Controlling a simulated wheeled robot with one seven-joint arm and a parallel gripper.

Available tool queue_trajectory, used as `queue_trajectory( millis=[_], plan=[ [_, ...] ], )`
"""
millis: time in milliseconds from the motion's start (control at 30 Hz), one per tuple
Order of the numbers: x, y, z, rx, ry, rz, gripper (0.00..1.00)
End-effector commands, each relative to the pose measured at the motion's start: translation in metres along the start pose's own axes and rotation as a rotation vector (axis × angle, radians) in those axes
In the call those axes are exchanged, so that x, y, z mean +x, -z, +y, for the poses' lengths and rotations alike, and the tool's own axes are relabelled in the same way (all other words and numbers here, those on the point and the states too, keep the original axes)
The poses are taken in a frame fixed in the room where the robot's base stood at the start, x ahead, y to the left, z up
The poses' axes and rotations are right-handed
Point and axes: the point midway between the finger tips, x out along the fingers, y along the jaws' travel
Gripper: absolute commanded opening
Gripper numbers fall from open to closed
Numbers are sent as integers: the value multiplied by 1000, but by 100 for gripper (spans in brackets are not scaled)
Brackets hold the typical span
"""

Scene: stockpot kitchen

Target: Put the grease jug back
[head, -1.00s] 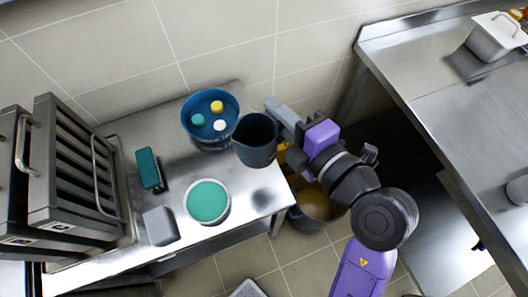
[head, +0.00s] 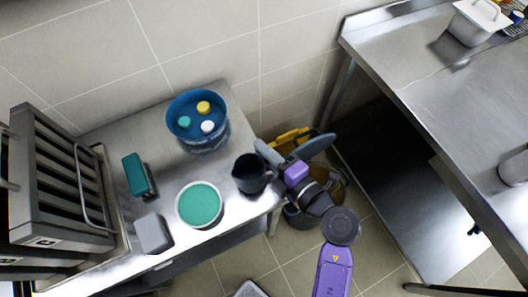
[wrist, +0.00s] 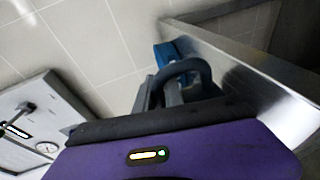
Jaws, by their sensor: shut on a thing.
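The grease jug, a dark grey pitcher (head: 248,176), is upright at the right end of the steel side table (head: 160,110). My gripper (head: 268,168) is shut on its handle side, from the right. I cannot tell whether the jug's base touches the tabletop. In the wrist view the jug's dark handle (wrist: 187,68) rises in front of my gripper, with most of its body hidden.
A round green-topped tub (head: 200,205), a grey block (head: 153,233) and a teal brush (head: 134,174) are to the left. A yellow mop bucket (head: 290,138) stands on the floor at right.

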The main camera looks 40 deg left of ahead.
Motion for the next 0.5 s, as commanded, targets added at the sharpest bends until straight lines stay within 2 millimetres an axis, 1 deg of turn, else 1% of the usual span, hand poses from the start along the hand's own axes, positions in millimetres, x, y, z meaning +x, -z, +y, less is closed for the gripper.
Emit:
queue_trajectory(
  millis=[33,100,500],
  plan=[
    [1,-1,-7,1,0,0,0],
    [2,-1,-12,1,0,-1,0],
    [3,-1,-16,-1,-1,0,0]
  ],
)
